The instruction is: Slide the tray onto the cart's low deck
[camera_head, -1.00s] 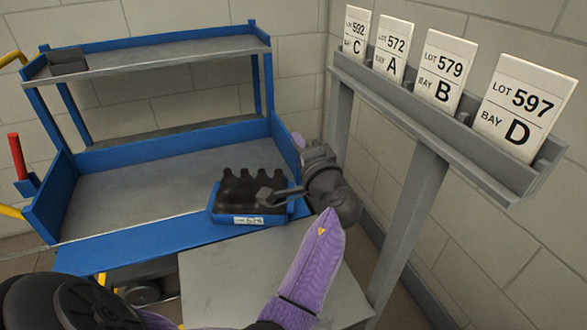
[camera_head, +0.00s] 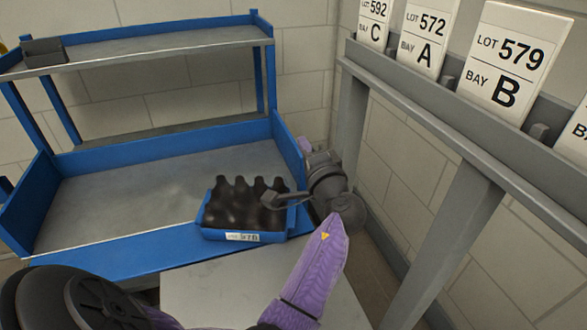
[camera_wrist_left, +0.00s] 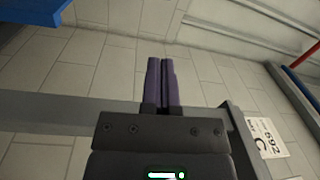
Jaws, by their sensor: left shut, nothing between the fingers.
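The blue tray (camera_head: 243,237) with several dark bottles (camera_head: 240,203) stands at the front right of the cart's low deck (camera_head: 120,200), over the blue front edge. A small white label is on its front. My left arm reaches across from the lower left. A dark grey part at its wrist reaches over the tray's right end; I cannot tell if it touches. My left gripper (camera_head: 304,145) shows only as a purple tip by the cart's right side. In the left wrist view its purple fingers (camera_wrist_left: 161,62) are shut and empty. My right gripper is not in view.
A grey table top (camera_head: 250,287) lies in front of the cart. A grey rack (camera_head: 440,115) with lot cards stands close on the right. A small dark box (camera_head: 43,51) sits on the cart's upper shelf. The low deck is clear left of the tray.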

